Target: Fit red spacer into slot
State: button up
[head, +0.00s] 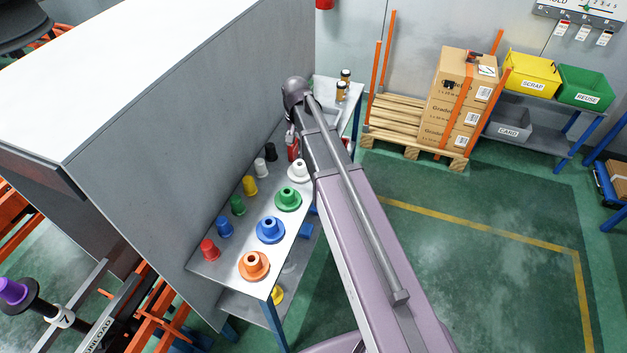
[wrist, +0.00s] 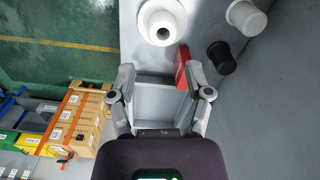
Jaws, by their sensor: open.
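A small red cup-shaped piece (head: 209,250) stands at the near left end of the narrow grey bench. A second red piece (head: 293,149) is farther along it, below my gripper, partly hidden. In the wrist view a flat-sided red piece (wrist: 182,66) lies beside the right fingertip; touching or apart, I cannot tell. I cannot tell which red piece is the spacer. My gripper (wrist: 160,82) is open, its fingers spread over a grey box-like shape (wrist: 158,104). Nothing shows held between them. No slot can be clearly made out.
Flanged orange (head: 254,265), blue (head: 270,230), green (head: 288,199) and white (head: 298,171) pieces line the bench's open side. Smaller cups, including a black one (wrist: 221,57), run along the tall grey panel (head: 165,165). Bottles (head: 342,90) stand at the far end.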

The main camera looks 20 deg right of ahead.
jog(key=s+n, duration=0.4)
jog(key=s, duration=1.4)
jog(key=shift+s+n, duration=0.2)
jog(key=shift+n, duration=0.1)
jog(key=shift+o, duration=0.4)
notch_tip(320, 180, up, 2)
jog(key=m+p, duration=0.2)
jog(key=m, duration=0.5)
send_over(293, 150)
jog(key=w, duration=0.2)
jog(key=shift+w+d, duration=0.1)
jog(key=shift+f, duration=0.2)
notch_tip(293, 150, down, 8)
jog(key=b, duration=0.8)
jog(key=shift+f+b, duration=0.15)
jog(key=shift+b, duration=0.2)
